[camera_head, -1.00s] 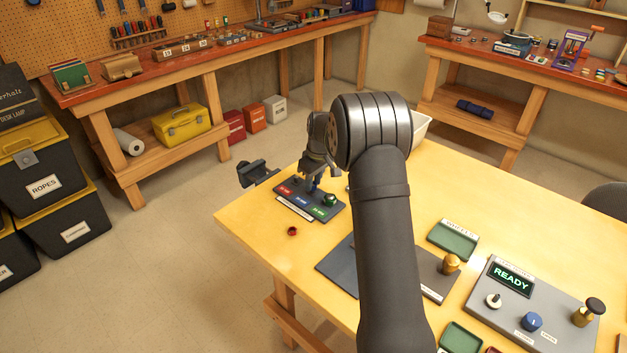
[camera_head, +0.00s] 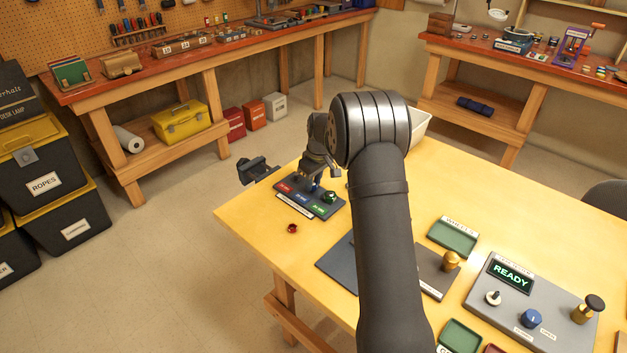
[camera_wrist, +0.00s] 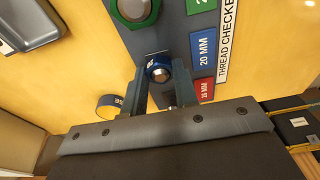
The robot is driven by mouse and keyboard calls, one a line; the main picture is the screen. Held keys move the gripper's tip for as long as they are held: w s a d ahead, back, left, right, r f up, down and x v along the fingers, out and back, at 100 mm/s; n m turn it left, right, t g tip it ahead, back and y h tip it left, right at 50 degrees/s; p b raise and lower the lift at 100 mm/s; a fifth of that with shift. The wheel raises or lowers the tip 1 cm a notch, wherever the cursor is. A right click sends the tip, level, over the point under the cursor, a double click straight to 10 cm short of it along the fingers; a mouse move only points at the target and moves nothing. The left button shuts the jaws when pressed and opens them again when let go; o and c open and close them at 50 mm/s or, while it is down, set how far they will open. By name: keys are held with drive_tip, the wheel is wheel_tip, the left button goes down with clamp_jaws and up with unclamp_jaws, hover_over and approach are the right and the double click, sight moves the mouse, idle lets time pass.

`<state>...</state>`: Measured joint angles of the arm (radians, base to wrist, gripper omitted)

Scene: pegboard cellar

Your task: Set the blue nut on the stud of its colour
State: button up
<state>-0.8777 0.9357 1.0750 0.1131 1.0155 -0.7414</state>
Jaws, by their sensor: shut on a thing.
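My gripper (camera_wrist: 161,88) is shut on the blue nut (camera_wrist: 157,63), which sits between its fingertips over the thread checker board. A grey round end, seemingly the stud, shows in the nut's hole. I cannot tell how far down the nut sits. The blue "20 MM" label (camera_wrist: 203,47) is beside it. In the head view, my gripper (camera_head: 318,176) is over the middle of the dark board (camera_head: 325,210), with a bit of blue under it. The green nut (camera_head: 330,197) sits at the board's green end; it also shows in the wrist view (camera_wrist: 133,8).
A red nut (camera_head: 292,228) lies loose on the yellow table, in front of the board. A grey tray (camera_wrist: 30,25) is farther left. A black clamp (camera_head: 257,170) is at the table edge.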

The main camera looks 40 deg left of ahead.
drive_tip(key=o, duration=1.5)
drive_tip(key=shift+r, duration=4)
drive_tip(key=shift+f, duration=3.7)
drive_tip(key=shift+o, duration=0.2)
drive_tip(key=o, duration=0.6)
